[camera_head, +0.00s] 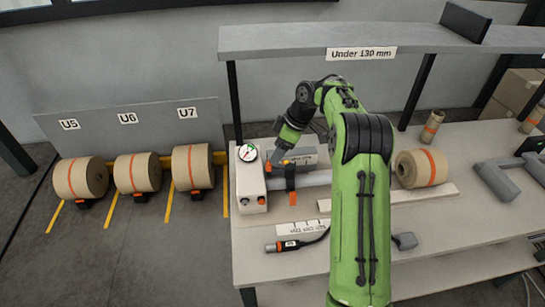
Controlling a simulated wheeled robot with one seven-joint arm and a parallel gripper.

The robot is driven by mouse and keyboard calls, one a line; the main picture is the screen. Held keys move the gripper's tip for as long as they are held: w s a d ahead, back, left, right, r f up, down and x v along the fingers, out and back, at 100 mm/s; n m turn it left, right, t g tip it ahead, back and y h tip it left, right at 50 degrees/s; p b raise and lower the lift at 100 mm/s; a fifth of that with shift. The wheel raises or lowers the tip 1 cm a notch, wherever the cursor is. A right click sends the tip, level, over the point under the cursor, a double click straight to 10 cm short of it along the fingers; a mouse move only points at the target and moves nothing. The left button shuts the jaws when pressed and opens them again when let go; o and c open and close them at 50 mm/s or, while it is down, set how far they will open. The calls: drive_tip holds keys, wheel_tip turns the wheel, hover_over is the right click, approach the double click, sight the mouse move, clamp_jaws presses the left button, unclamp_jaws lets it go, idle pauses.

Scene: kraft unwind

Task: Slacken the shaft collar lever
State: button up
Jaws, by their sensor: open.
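A grey horizontal shaft (315,178) runs right from a white box-shaped unit (250,188) with a dial gauge on top. A collar with an orange lever (290,172) sits around the shaft close to the unit. My green arm reaches over the bench from the front. My gripper (277,157) is open, pointing down just behind and left of the collar, seemingly apart from the lever. Its fingertips are small and partly hidden, so contact cannot be told.
A kraft roll (422,168) lies on the bench (450,220) at right, by a pale board. A shelf (400,38) overhangs the bench. Kraft rolls (138,173) rest on the floor at left under U5, U6, U7.

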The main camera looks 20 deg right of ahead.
sight(291, 166)
drive_tip(key=p+v, duration=0.2)
drive_tip(key=v, duration=0.8)
drive_tip(key=shift+a, duration=0.1)
drive_tip(key=s+a+r+m+t+h, duration=0.1)
drive_tip(key=s+a+r+m, duration=0.2)
drive_tip(key=s+a+r, duration=0.3)
drive_tip(key=s+a+r+m+h, duration=0.2)
drive_tip(key=s+a+r, duration=0.25)
drive_tip(key=s, duration=0.45)
drive_tip(key=s+f+m+t, duration=0.1)
drive_tip(key=s+f+m, duration=0.1)
drive_tip(key=s, duration=0.7)
drive_tip(key=s+f+m+t+h, duration=0.1)
drive_tip(key=s+f+m, duration=0.2)
drive_tip(key=s, duration=0.6)
drive_tip(key=shift+s+m, duration=0.3)
drive_tip(key=shift+m, duration=0.6)
